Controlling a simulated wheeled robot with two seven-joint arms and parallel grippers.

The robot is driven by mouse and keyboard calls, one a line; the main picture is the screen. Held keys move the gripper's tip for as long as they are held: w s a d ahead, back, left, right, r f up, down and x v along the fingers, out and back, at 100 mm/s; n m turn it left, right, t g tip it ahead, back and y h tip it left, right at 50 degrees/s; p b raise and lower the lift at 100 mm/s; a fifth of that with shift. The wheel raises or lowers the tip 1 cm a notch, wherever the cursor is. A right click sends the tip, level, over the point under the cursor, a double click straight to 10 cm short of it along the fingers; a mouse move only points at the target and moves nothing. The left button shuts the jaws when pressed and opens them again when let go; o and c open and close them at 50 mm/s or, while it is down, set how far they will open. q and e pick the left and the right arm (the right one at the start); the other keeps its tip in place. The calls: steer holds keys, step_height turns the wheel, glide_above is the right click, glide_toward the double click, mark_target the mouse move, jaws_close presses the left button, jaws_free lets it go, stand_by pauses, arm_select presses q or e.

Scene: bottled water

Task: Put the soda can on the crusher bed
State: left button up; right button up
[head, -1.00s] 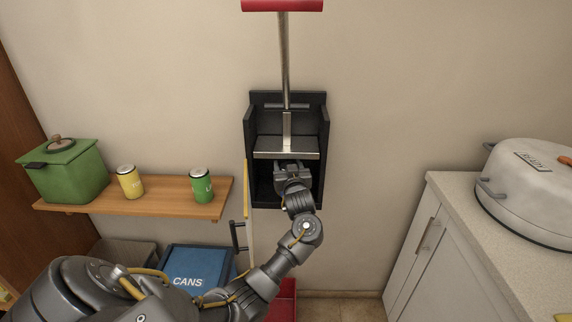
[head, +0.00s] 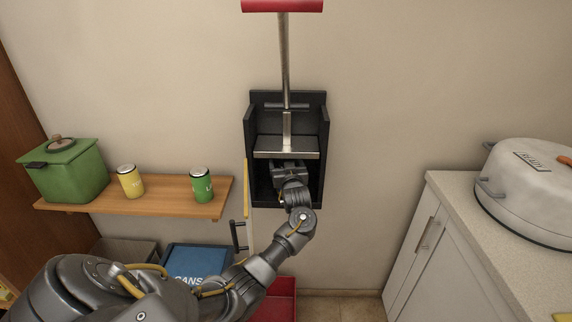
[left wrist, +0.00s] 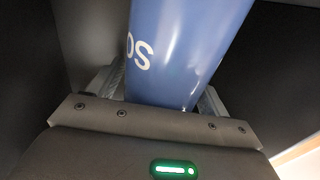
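A blue soda can (left wrist: 185,45) with white letters fills the middle of the left wrist view, between my left gripper's fingers (left wrist: 162,95). The fingers sit close along both sides of it. In the head view my left gripper (head: 288,166) is inside the lower opening of the black wall-mounted can crusher (head: 251,130), under its metal-edged press plate (head: 286,155). The gripper hides the can and most of the crusher bed in that view, so I cannot tell whether the can touches the bed. My right gripper is not in view.
The crusher's lever with a red handle (head: 283,5) stands raised. A wooden shelf (head: 165,203) at left holds a yellow can (head: 130,183), a green can (head: 202,187) and a green pot (head: 68,172). A blue cans bin (head: 195,261) and a red bin (head: 280,300) are below.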

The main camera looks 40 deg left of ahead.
arm_select(q)
steer(key=shift+d+r, duration=0.1)
steer(key=shift+r, duration=0.05)
steer(key=v, duration=1.2)
